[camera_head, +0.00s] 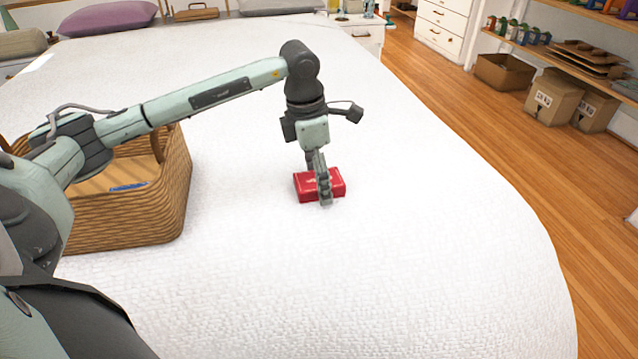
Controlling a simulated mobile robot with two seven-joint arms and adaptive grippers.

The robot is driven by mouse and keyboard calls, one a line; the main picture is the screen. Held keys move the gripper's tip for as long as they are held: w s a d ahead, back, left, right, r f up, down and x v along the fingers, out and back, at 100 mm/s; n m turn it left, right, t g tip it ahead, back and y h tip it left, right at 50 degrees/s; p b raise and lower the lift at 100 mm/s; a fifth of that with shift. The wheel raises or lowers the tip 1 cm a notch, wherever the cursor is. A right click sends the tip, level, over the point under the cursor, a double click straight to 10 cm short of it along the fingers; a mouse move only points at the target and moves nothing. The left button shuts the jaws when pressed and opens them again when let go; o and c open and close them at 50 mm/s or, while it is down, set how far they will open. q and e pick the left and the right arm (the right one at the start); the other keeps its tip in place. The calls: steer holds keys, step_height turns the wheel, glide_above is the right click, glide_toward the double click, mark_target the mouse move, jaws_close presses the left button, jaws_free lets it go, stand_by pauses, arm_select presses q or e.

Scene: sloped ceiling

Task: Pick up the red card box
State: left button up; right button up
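The red card box (337,186) lies flat on the white bed cover, near the middle of the head view. My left arm reaches in from the left, and its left gripper (324,192) points down right at the box. The fingers overlap the box in the picture and hide part of its middle. One finger shows in front of the box; the other is hidden, so I cannot tell whether the fingers are closed on it. My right gripper is not in view.
A wicker basket (175,195) with something blue inside stands at the left, partly behind my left arm. The white bed (430,250) is clear around the box and to the right. A purple pillow (108,18) lies at the far left. Cardboard boxes (503,72) stand beyond the bed.

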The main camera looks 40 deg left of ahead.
arm_select(q)
steer(key=c, duration=1.3)
steer(key=shift+r, duration=0.1)
steer(key=shift+c, duration=0.2)
